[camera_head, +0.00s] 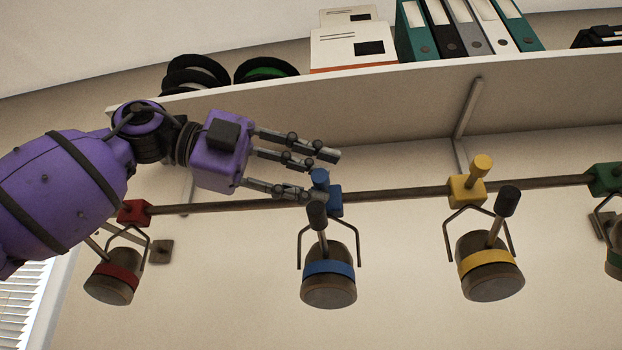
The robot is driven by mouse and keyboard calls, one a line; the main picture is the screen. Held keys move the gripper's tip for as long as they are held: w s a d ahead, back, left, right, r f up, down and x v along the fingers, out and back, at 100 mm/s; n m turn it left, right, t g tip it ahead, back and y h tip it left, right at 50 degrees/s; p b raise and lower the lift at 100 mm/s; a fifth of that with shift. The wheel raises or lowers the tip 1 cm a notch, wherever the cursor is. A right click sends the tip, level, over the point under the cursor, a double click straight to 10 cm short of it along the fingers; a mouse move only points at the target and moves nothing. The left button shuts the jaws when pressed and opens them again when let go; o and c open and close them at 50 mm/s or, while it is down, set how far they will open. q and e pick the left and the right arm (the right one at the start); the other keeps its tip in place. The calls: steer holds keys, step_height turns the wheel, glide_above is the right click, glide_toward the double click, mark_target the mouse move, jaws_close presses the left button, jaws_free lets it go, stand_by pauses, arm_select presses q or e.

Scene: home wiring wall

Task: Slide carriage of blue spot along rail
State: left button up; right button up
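The blue spot (329,283) hangs from the rail (400,194) near the middle of the view. My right gripper is not in view.
A red spot (113,280) hangs at the rail's left end, partly behind my arm. A yellow spot (490,270) hangs to the right, and a green carriage (605,179) at the right edge. A shelf (400,105) with binders and boxes runs above. The rail between blue and yellow is clear.

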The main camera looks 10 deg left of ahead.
arm_select(q)
steer(key=shift+w+f, duration=0.1)
steer(key=shift+f, duration=0.05)
steer(key=shift+a, duration=0.1)
steer(key=v, duration=1.2)
stand_by(0.3)
